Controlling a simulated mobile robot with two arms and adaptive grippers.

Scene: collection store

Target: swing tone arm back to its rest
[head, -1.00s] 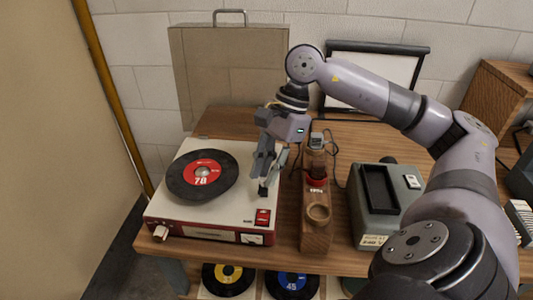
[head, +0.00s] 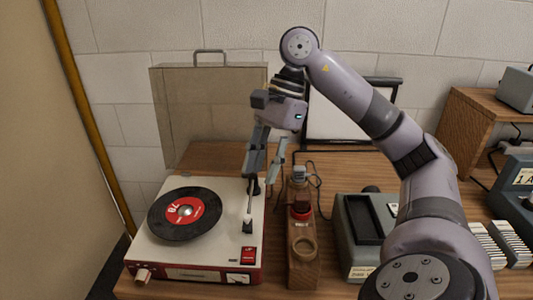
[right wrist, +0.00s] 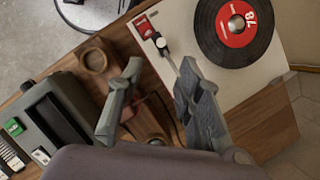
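The record player (head: 150,247) is cream on top with a red front and stands at the left of the wooden table. A black record (head: 160,222) with a red "78" label lies on it. The thin tone arm (head: 250,203) lies to the right of the record, clear of it, its dark head toward the front; it also shows in the right wrist view (right wrist: 169,56). My right gripper (head: 264,176) is open above the tone arm's rear part, its fingers apart. In the right wrist view, one finger hides the tone arm's rear end. Whether it touches, I cannot tell. My left gripper is out of view.
A wooden block (head: 303,268) with a round cup stands just right of the player. A grey-green device (head: 359,258) is further right. A clear lid panel (head: 205,115) with a handle stands behind the player.

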